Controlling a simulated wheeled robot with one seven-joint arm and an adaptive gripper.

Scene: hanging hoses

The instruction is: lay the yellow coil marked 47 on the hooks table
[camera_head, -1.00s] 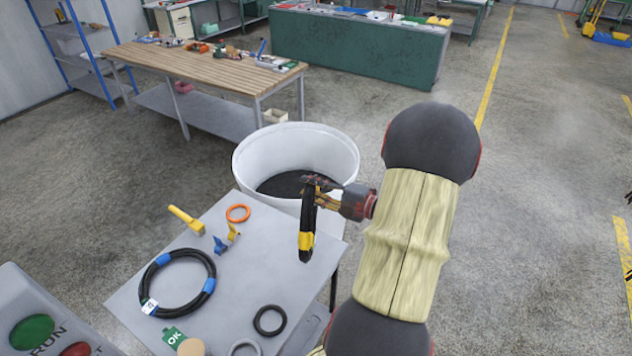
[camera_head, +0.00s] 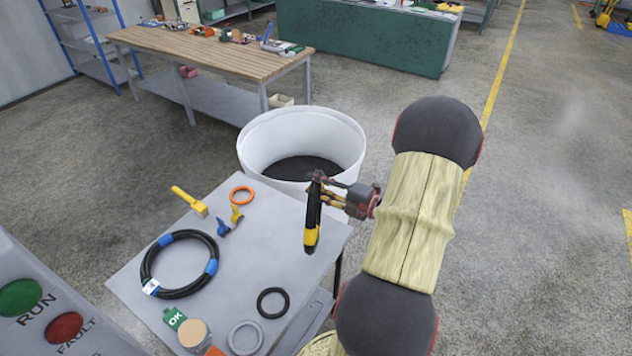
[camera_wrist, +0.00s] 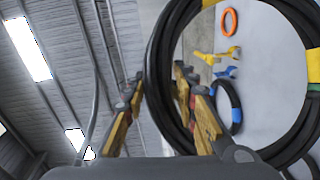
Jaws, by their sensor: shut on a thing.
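My gripper (camera_head: 322,184) is shut on a black hose coil with yellow tape (camera_head: 312,222), which hangs almost edge-on in the head view. The held coil is above the right far edge of the grey table (camera_head: 250,262), apart from its top as far as I can tell. In the wrist view the coil (camera_wrist: 160,60) is a large black loop passing between my gripper's fingers (camera_wrist: 160,88), with yellow tape at the right. No number 47 is readable on it. Whether this table is the hooks table is not marked in view.
On the grey table lie a blue-taped black coil (camera_head: 148,262) with a white tag, an orange ring (camera_head: 242,187), yellow and blue hooks (camera_head: 222,228), a black ring (camera_head: 273,290) and a grey ring (camera_head: 233,338). A white drum (camera_head: 260,150) stands behind. A RUN/FAULT panel (camera_head: 50,305) is at lower left.

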